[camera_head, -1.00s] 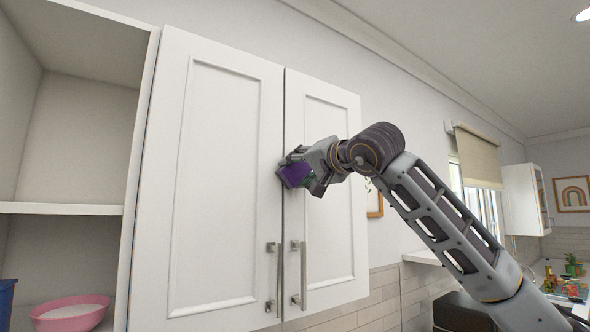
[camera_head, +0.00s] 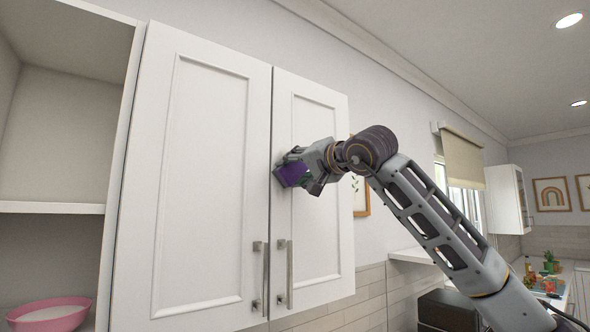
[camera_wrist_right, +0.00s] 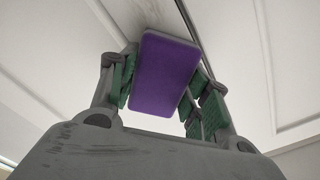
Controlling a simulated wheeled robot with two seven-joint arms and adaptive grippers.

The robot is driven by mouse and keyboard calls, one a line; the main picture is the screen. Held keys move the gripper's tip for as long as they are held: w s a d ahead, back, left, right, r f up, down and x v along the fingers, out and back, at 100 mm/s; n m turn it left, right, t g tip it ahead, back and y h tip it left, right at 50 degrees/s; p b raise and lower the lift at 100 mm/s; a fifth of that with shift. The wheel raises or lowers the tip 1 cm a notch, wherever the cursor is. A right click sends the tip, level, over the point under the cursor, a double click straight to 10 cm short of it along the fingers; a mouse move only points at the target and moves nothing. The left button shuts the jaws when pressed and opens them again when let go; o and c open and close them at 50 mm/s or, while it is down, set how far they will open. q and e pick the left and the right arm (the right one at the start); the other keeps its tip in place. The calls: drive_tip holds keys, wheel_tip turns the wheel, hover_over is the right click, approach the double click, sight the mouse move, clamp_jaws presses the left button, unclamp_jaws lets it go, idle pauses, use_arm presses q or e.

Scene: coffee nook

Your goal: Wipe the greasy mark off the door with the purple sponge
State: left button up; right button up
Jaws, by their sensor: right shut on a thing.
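The purple sponge (camera_head: 292,174) is held in my right gripper (camera_head: 300,171), at the inner edge of the right cabinet door (camera_head: 313,225). In the right wrist view the sponge (camera_wrist_right: 165,76) sits between the green-padded fingers of the gripper (camera_wrist_right: 165,85), its far end close to the seam between the doors. I cannot tell whether it touches the door. The left cabinet door (camera_head: 203,185) is shut beside it. My left gripper is not in view.
Two metal handles (camera_head: 289,275) stick out low on the doors near the seam. An open shelf (camera_head: 50,207) with a pink bowl (camera_head: 48,314) is at the left. A framed picture (camera_head: 361,190) hangs right of the cabinet, behind my arm. A window with a blind (camera_head: 463,162) is farther right.

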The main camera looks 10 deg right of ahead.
sight(275, 161)
drive_tip(key=shift+d+r, duration=0.2)
drive_tip(key=shift+r, duration=0.95)
drive_tip(key=shift+a+f, duration=0.1)
drive_tip(key=shift+a, duration=0.15)
drive_tip(key=shift+s+a, duration=0.35)
drive_tip(key=shift+a, duration=0.5)
drive_tip(key=shift+s+a, duration=0.3)
drive_tip(key=shift+a, duration=0.55)
drive_tip(key=shift+s, duration=0.1)
